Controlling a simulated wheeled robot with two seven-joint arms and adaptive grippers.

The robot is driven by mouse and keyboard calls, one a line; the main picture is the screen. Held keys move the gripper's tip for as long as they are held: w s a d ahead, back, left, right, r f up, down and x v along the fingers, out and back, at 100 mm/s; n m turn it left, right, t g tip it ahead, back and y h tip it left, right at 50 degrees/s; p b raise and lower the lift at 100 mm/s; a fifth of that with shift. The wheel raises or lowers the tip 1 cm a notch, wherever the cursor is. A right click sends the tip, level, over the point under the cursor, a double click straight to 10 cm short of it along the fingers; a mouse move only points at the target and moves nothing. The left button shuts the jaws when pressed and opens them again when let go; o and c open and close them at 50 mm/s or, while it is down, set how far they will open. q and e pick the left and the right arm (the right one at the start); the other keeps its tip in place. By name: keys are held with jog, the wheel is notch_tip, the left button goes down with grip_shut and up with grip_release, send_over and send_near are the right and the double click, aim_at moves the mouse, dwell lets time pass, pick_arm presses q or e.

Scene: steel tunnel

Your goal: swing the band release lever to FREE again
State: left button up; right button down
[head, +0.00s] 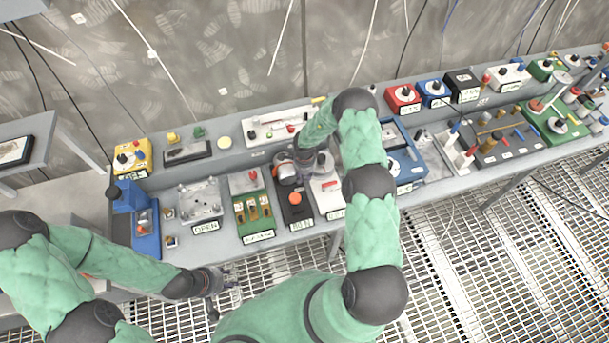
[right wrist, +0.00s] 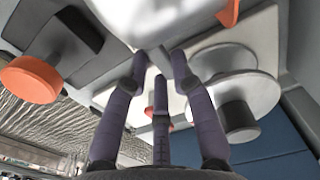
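A white unit (head: 327,194) with a red part on top stands on the bench beside a black panel with an orange knob. I take it for the band release unit; no FREE marking is legible. My right gripper (head: 298,170) is low over the bench at this unit's back left. In the right wrist view, its purple fingers (right wrist: 160,68) are spaced around the end of a pale grey-white piece (right wrist: 152,52); whether they grip it I cannot tell. A red-orange part (right wrist: 229,13) lies beyond. My left gripper (head: 215,282) is over the floor grating, away from the bench, its fingers unclear.
The orange knob (head: 295,198) on the black panel is close beside the right gripper. A grey round knob (right wrist: 237,118) stands right of the fingers. A green unit (head: 254,213) and a grey plate unit (head: 201,200) are further left. Open grating lies in front.

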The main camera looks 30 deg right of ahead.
jog(key=shift+m, duration=0.3)
jog(key=m, duration=0.2)
jog(key=shift+s+a+m, duration=0.2)
jog(key=shift+s+m, duration=0.1)
jog(key=shift+m, duration=0.1)
jog(key=m, duration=0.3)
jog(key=shift+s+a+m, duration=0.25)
jog(key=shift+a+m, duration=0.05)
jog(key=shift+a, duration=0.05)
jog(key=m, duration=0.3)
jog(key=shift+s+a, duration=0.1)
jog(key=shift+a, duration=0.2)
jog(key=shift+a+m+b, duration=0.15)
jog(key=shift+m, duration=0.65)
jog(key=shift+a+m+b, duration=0.15)
jog(key=shift+m, duration=0.65)
jog(key=c, duration=1)
grip_release()
jog(key=shift+c, duration=0.2)
